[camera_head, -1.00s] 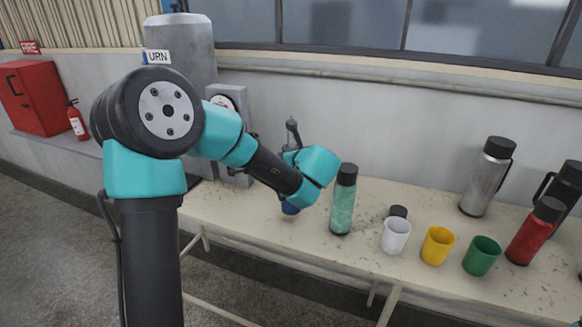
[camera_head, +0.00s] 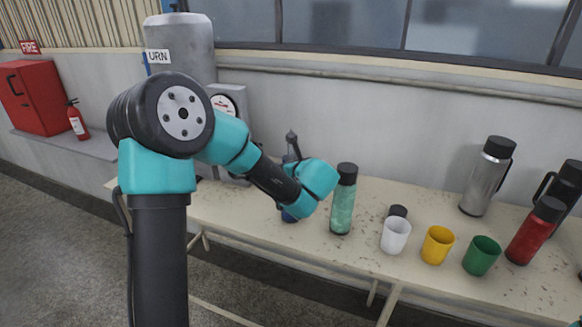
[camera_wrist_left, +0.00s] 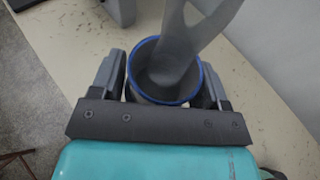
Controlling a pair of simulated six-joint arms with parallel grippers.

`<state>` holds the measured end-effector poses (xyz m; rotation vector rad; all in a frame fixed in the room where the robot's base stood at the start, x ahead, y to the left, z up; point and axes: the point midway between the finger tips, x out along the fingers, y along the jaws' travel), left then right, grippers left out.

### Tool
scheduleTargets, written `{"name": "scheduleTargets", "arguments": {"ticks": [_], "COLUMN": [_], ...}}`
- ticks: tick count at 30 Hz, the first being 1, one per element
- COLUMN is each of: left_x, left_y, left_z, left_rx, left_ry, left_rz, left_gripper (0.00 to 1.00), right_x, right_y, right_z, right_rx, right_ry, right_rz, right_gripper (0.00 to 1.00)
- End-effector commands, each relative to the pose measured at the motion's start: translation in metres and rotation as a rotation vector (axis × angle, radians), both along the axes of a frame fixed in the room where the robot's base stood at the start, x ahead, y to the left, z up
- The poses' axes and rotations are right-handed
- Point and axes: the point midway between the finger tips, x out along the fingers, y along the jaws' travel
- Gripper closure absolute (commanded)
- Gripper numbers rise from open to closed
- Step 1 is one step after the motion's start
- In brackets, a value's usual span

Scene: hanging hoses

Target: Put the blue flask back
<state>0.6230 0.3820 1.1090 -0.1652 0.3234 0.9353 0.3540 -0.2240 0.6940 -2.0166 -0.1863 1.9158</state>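The blue flask (camera_head: 289,215) is mostly hidden behind my left wrist in the head view; its blue lower end shows below. In the left wrist view the flask (camera_wrist_left: 140,88) is uncapped, with a blue rim, between the two fingers of my left gripper (camera_wrist_left: 163,85), which is shut on it. A grey, translucent-looking shape overlaps its mouth from above; I cannot tell whether it is a stream or part of a tap. The flask looks close to upright, near the bench's left part. My right gripper is not in view.
The grey urn (camera_head: 180,50) with a dial (camera_head: 224,104) stands behind. On the bench (camera_head: 260,226) are a green flask (camera_head: 343,205), a black cap (camera_head: 398,211), white (camera_head: 395,237), yellow (camera_head: 437,247) and green cups (camera_head: 481,257), a silver flask (camera_head: 484,182) and a red flask (camera_head: 533,235).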

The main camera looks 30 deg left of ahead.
Motion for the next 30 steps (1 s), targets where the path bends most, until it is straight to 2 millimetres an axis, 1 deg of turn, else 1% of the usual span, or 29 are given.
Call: {"name": "scheduleTargets", "arguments": {"ticks": [1, 3, 9, 14, 17, 20, 30], "left_x": [0.0, 0.0, 0.0, -0.001, -0.007, -0.014, -0.048], "left_y": [0.0, 0.0, 0.0, -0.003, -0.01, -0.021, -0.068], "left_z": [0.0, 0.0, 0.0, 0.004, 0.007, 0.013, 0.033], "left_rx": [0.0, 0.0, 0.0, 0.0, 0.0, 0.0, -0.001], "left_ry": [0.0, 0.0, 0.0, 0.0, 0.0, -0.001, -0.001], "left_rz": [0.0, 0.0, 0.0, -0.001, -0.001, -0.003, -0.004], "left_gripper": [0.26, 0.22, 0.22, 0.22, 0.22, 0.22, 0.22], "right_x": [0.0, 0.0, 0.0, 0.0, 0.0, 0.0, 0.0], "right_y": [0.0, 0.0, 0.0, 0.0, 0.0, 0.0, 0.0], "right_z": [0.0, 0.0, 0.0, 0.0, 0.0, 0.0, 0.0], "right_rx": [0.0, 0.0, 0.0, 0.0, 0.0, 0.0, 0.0], "right_ry": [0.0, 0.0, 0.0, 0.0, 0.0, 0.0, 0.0], "right_rz": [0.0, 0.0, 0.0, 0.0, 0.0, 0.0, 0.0], "right_gripper": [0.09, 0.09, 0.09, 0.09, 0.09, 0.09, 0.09]}}
